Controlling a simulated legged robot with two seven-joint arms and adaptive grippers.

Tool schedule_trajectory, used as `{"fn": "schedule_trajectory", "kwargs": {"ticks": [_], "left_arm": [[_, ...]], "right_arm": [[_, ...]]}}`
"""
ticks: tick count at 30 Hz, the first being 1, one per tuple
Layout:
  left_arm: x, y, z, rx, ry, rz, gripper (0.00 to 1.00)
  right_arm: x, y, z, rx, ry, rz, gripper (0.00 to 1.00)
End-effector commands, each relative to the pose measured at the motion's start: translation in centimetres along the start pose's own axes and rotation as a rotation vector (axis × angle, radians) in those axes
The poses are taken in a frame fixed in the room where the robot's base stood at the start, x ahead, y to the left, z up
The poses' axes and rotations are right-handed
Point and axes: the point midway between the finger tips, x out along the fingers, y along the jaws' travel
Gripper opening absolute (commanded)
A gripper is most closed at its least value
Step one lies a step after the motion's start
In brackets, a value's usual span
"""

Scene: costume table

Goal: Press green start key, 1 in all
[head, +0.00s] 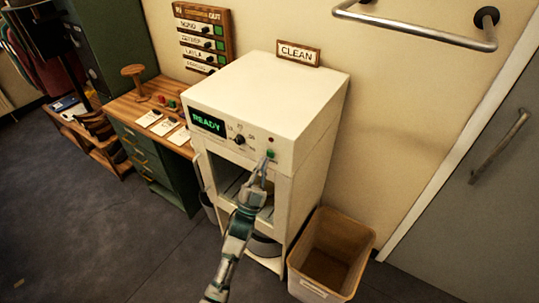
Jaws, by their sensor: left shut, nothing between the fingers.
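The green start key (271,153) is on the front panel of a white machine (262,90), at the panel's right end. A dark knob (239,140) and a display reading "READY" (207,122) in green are to its left. My left gripper (264,163) is shut and empty, with its fingertips just below the green key. I cannot tell whether they touch it. My left arm hides part of the machine's open front below the panel. My right gripper is not in view.
A "CLEAN" sign (298,53) stands on the machine's top at the back. An empty tan bin (332,250) is on the floor at right. A wooden-topped green desk (150,115) with cards is at left. A metal rail (415,30) is on the wall.

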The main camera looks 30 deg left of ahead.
Motion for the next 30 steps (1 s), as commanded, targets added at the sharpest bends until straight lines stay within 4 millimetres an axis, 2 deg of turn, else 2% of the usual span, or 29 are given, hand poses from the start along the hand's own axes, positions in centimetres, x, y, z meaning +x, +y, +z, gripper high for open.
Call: {"fn": "schedule_trajectory", "kwargs": {"ticks": [30], "left_arm": [[0.87, 0.51, 0.43, 0.000, 0.000, 0.000, 0.00]], "right_arm": [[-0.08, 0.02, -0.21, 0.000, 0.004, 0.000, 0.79]]}}
